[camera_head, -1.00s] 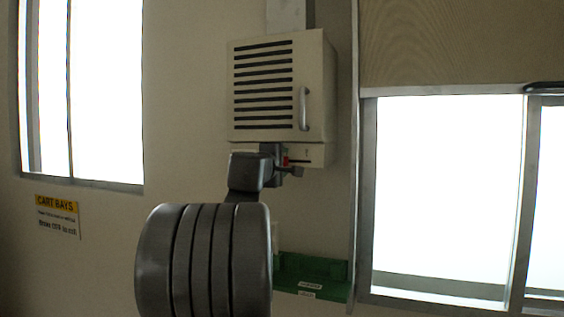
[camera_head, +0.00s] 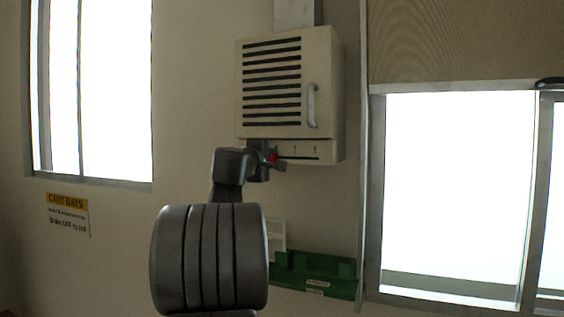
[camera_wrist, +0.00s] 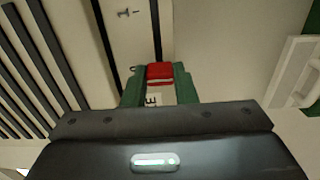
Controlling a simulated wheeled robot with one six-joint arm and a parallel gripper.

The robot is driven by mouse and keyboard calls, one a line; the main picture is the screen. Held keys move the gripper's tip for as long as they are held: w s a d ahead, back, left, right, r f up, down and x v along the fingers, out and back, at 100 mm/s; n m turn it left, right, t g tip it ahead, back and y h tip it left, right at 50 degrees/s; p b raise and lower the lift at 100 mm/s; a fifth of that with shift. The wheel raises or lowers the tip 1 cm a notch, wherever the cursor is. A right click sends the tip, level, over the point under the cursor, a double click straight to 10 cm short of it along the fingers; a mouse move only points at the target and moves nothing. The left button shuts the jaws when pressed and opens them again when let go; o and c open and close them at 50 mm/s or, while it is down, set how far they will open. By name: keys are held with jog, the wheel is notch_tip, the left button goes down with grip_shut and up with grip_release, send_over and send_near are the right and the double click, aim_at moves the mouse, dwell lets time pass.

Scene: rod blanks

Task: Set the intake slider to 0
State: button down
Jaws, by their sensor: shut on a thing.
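The intake box (camera_head: 325,75) is a cream wall cabinet with black louvres and a handle. Its slider slot (camera_head: 300,157) runs along the bottom strip, with small marks above it. The red slider knob (camera_head: 273,155) is near the left part of the slot; it also shows in the wrist view (camera_wrist: 160,73). My gripper (camera_head: 268,162) is shut on the knob, its green-edged fingers on either side of it in the wrist view (camera_wrist: 158,84). My gripper hides the slot's left end. The mark at the knob cannot be read.
A green tray or shelf (camera_head: 290,275) with labels is on the wall below the box. A yellow-topped cart bays sign (camera_head: 67,201) hangs at left. Bright windows (camera_head: 455,190) flank the wall. The slot right of the knob is clear.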

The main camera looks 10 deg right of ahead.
jog(key=shift+a, duration=0.1)
jog(key=c, duration=1.4)
grip_release()
jog(key=shift+c, duration=0.2)
jog(key=shift+o, duration=1.4)
jog(key=shift+w+a, duration=0.15)
jog(key=shift+a, duration=0.05)
jog(key=shift+d, duration=0.1)
jog(key=b+v, duration=0.4)
jog(key=v, duration=1)
jog(key=shift+w+d, duration=0.1)
